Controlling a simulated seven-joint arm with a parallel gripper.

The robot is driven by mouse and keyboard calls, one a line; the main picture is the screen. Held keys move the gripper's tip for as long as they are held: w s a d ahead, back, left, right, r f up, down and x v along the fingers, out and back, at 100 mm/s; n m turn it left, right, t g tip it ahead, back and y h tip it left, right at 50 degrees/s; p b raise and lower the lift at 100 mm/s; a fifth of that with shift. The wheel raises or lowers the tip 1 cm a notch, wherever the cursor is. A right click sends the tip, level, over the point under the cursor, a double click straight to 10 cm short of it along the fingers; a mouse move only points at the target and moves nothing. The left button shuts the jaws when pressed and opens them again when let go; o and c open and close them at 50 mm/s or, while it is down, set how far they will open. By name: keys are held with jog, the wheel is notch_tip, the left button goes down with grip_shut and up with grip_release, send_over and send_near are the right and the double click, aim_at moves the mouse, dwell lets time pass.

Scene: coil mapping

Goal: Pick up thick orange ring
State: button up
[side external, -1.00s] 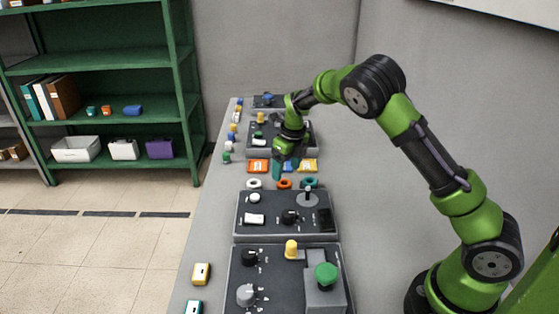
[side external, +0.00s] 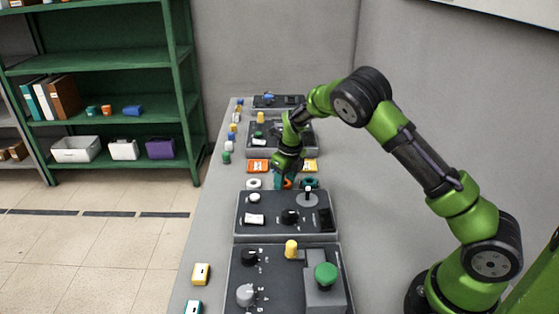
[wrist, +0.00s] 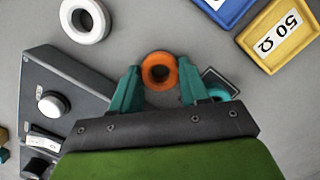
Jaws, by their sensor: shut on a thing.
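The thick orange ring (wrist: 159,71) lies between the two teal fingers of my gripper (wrist: 158,85) in the wrist view, one finger on each side of it. My gripper is shut on the ring. In the side external view my gripper (side external: 286,182) is low at the table, and only a bit of the orange ring (side external: 288,184) shows past the fingers. I cannot tell whether the ring is clear of the table.
A white ring (wrist: 85,20) lies to the left, and a teal ring (wrist: 219,92) is close to the right finger. A control panel (wrist: 75,95) with knobs stands near. A yellow tray labelled 50 Ω (wrist: 262,54) and a blue tray (wrist: 222,10) are at upper right.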

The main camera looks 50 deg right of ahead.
jog(key=shift+r, duration=0.15)
notch_tip(320, 180, up, 12)
jog(key=n+y, duration=0.1)
jog(key=n, duration=0.6)
send_over(308, 187)
jog(key=shift+w+r, duration=0.1)
jog(key=shift+r, duration=0.2)
jog(key=shift+s+d+f+n, duration=0.1)
jog(key=shift+s+f+n, duration=0.2)
jog(key=shift+n, duration=0.3)
jog(key=shift+w+f+n+g, duration=0.1)
jog(key=shift+f+n+g, duration=0.05)
jog(key=shift+n+g, duration=0.15)
jog(key=shift+f, duration=2.5)
jog(key=shift+f, duration=0.5)
